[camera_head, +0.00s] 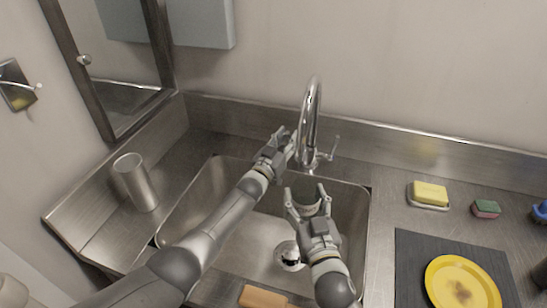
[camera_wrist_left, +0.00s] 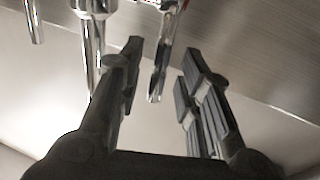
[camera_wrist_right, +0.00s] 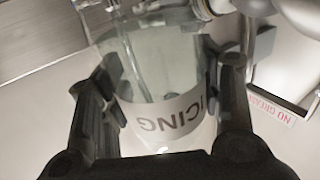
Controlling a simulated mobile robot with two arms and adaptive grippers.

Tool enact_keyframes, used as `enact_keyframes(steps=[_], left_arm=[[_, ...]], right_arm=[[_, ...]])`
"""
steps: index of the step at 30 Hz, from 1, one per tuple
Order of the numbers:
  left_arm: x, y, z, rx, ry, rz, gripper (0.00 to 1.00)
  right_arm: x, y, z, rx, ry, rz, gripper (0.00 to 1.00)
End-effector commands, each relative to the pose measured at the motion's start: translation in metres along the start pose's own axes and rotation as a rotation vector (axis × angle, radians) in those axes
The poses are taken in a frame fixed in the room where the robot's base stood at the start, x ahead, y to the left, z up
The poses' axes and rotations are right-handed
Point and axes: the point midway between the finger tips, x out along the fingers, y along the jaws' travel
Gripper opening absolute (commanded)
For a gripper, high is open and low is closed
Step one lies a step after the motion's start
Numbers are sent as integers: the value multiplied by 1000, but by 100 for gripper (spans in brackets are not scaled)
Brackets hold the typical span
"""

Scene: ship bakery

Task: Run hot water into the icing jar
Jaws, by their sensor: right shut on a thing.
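The icing jar (camera_wrist_right: 165,65) is clear, with a pale label reading ICING upside down in the right wrist view. My right gripper (camera_head: 308,195) is shut on it, a finger on each side, and holds it over the sink (camera_head: 225,215). I cannot tell whether the jar holds water. The chrome faucet (camera_head: 312,110) stands behind the sink, with a lever (camera_head: 333,147) on its right. My left gripper (camera_head: 285,140) is open at the faucet's left side. In the left wrist view a slim chrome part (camera_wrist_left: 158,80) shows between its spread fingers; contact is unclear.
A metal cup (camera_head: 138,183) stands left of the sink. A yellow sponge (camera_head: 430,193) on a dish, a green-and-red sponge (camera_head: 486,209) and a yellow plate (camera_head: 462,283) on a dark mat (camera_head: 410,262) lie right. A tan block (camera_head: 262,297) lies at the front edge.

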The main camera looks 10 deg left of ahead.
Motion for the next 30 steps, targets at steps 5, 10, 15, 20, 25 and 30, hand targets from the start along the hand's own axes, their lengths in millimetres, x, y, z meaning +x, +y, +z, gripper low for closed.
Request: enact_keyframes(steps=[5, 10, 15, 20, 25, 30], left_arm=[[-15, 0, 0, 0, 0, 0, 33], [-31, 0, 0, 1, -1, 1, 33], [-50, 0, 0, 1, -2, 1, 33], [-72, 0, 1, 1, -3, 0, 33], [-93, 0, 0, 2, -2, 0, 33], [-106, 0, 0, 1, -2, 0, 33]], right_arm=[[0, 0, -1, 0, 2, 0, 31], [0, 0, -1, 0, 2, 0, 31], [0, 0, -1, 0, 2, 0, 31], [0, 0, -1, 0, 2, 0, 31], [0, 0, -1, 0, 2, 0, 31], [0, 0, -1, 0, 2, 0, 31]])
